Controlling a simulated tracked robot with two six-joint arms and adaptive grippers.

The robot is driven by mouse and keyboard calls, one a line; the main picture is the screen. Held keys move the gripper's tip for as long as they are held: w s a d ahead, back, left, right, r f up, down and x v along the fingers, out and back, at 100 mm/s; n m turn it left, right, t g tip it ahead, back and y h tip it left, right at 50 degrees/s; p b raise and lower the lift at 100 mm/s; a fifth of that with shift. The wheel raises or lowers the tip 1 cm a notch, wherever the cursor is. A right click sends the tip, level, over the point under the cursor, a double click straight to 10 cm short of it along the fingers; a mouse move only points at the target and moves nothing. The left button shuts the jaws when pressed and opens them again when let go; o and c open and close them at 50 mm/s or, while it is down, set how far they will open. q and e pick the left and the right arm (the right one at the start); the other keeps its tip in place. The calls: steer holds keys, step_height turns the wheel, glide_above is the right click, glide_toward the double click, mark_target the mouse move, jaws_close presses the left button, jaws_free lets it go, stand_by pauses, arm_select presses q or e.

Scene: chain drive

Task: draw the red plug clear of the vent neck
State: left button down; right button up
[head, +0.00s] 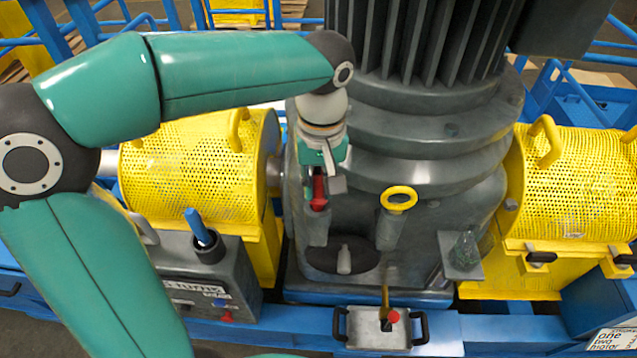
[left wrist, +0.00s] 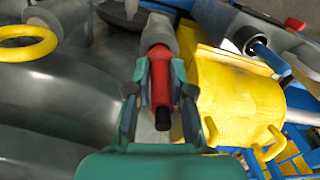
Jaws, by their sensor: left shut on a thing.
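The red plug (head: 318,193) stands upright at the top of the grey vent neck (head: 315,229) on the gear housing. In the left wrist view the red plug (left wrist: 160,82) has a dark end towards me, and its far end meets the grey vent neck (left wrist: 158,32). I cannot tell how deep it sits in the neck. My left gripper (head: 322,180) reaches down from above and is shut on the plug; in the left wrist view its fingers (left wrist: 159,72) lie on both sides of it. My right gripper is not in view.
A yellow ring handle (head: 398,195) stands on a second neck to the right. Yellow mesh guards (head: 195,170) (head: 580,185) flank the housing. A grey box with a blue handle (head: 197,226) is at left. A small metal tray (head: 362,335) with dark handles sits at the front.

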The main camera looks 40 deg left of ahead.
mark_target(318, 172)
arm_select(q)
steer(key=shift+r+p, duration=1.6)
steer(key=shift+r, duration=0.5)
steer(key=shift+r+p, duration=0.35)
steer(key=shift+r, duration=1)
